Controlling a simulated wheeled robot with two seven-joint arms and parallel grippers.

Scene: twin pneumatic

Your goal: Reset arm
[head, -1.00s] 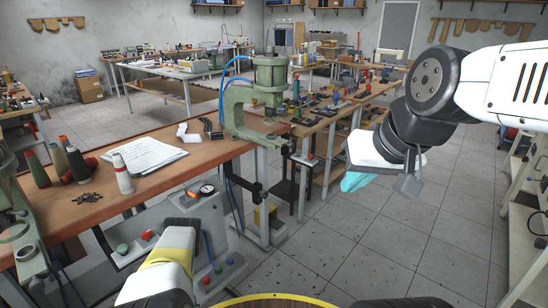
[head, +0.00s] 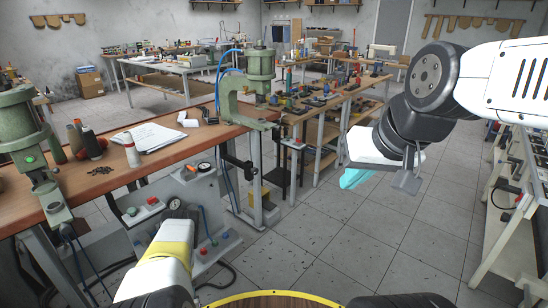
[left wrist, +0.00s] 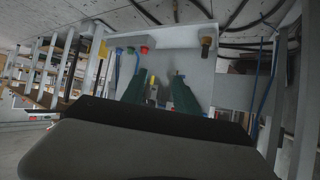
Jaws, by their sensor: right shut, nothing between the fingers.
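My right arm comes in from the right in the head view, bent, and my right gripper (head: 353,180) hangs over the open floor. Only its pale cyan finger part shows below the white housing; it is shut and empty. My left arm, with a yellow band, rises from the bottom of the head view in front of the grey control box (head: 190,205). In the left wrist view the two dark green fingers of my left gripper (left wrist: 158,76) stand apart with nothing between them. Their far ends point toward a grey panel (left wrist: 175,60) with coloured buttons.
A wooden bench (head: 110,178) at left carries a green press (head: 240,100), papers (head: 150,137) and thread cones. Another green press (head: 28,150) stands at the near left. A white-framed bench (head: 505,195) stands at right. The tiled floor between is clear.

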